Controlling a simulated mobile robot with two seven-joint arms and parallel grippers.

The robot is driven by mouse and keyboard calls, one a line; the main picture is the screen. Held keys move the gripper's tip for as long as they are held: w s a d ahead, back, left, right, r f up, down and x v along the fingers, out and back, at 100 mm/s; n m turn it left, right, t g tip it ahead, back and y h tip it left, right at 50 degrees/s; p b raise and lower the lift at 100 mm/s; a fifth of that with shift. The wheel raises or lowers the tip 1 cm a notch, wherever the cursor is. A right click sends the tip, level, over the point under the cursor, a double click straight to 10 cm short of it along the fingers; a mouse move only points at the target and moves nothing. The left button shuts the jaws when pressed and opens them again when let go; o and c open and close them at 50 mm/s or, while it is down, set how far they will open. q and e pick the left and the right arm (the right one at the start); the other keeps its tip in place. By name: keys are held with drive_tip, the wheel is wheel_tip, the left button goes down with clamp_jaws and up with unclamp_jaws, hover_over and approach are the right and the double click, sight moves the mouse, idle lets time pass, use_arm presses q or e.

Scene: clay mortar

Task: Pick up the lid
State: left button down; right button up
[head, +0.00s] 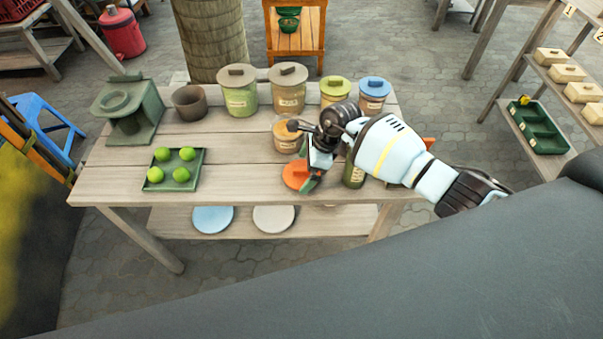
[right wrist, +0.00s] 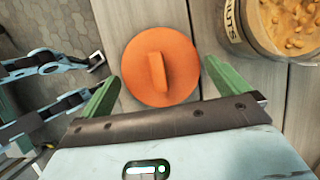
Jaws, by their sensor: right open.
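The round orange lid (head: 294,176) with a raised bar handle lies flat on the wooden table, near its front edge. In the right wrist view the lid (right wrist: 180,55) shows whole, its handle across the middle. My right gripper (head: 309,172) is over the lid, pointing down. Its two green fingers (right wrist: 161,72) are open, one on either side of the lid's near part, with a gap to the handle on both sides. Nothing is between them but the lid below. My left gripper does not show clearly in either view.
An open jar of nuts (head: 287,142) stands close behind the lid; it also shows in the right wrist view (right wrist: 236,32). Lidded jars (head: 237,98) line the back. A green tray with limes (head: 195,183) is left. The table's middle (head: 243,170) is clear.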

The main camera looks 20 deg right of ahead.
drive_tip(key=shift+f, duration=0.3)
drive_tip(key=shift+c, duration=0.4)
drive_tip(key=c, duration=0.6)
drive_tip(key=shift+r, duration=0.15)
